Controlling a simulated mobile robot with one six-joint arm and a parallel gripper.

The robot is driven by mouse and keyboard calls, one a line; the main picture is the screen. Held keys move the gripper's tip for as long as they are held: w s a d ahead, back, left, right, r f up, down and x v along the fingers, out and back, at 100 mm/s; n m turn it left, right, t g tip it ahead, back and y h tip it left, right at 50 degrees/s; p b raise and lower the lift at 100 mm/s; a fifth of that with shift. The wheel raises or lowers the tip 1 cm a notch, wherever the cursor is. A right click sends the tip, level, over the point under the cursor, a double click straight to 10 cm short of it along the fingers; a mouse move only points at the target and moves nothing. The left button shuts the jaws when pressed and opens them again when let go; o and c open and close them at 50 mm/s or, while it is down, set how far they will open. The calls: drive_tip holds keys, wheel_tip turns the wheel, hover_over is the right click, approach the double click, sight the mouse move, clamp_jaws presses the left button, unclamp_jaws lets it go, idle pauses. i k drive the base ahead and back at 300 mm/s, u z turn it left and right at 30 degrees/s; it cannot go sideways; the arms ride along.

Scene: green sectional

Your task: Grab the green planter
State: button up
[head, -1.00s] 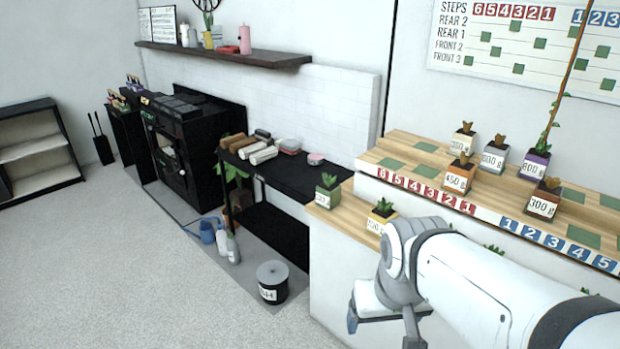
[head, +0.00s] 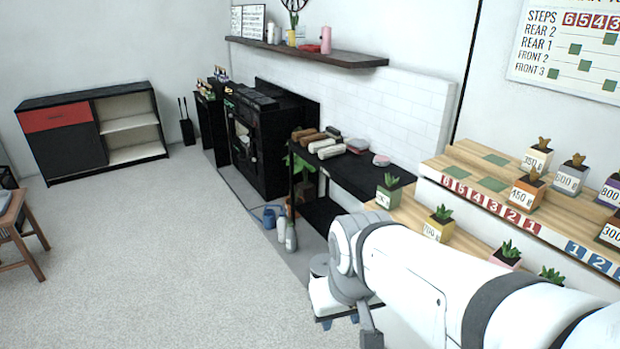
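A small green planter (head: 384,198) with a leafy plant and a white label stands at the left end of the light wooden lower step, beside the black table. My gripper (head: 340,320) is low in front of the stand, below and left of the planter and apart from it. My arm hides part of the stand's front. The gripper points away and its fingers are partly hidden, so I cannot tell whether it is open.
A yellow planter (head: 438,228) and a pink planter (head: 507,257) stand to the right on the lower step. Several potted plants stand on the upper steps. The black table (head: 360,172) is to the left.

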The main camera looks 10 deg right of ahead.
sight(389, 194)
drive_tip(key=u, duration=0.7)
drive_tip(key=i, duration=2.5)
drive_tip(key=z, duration=3)
drive_tip(key=i, duration=1)
drive_tip(key=z, duration=0.1)
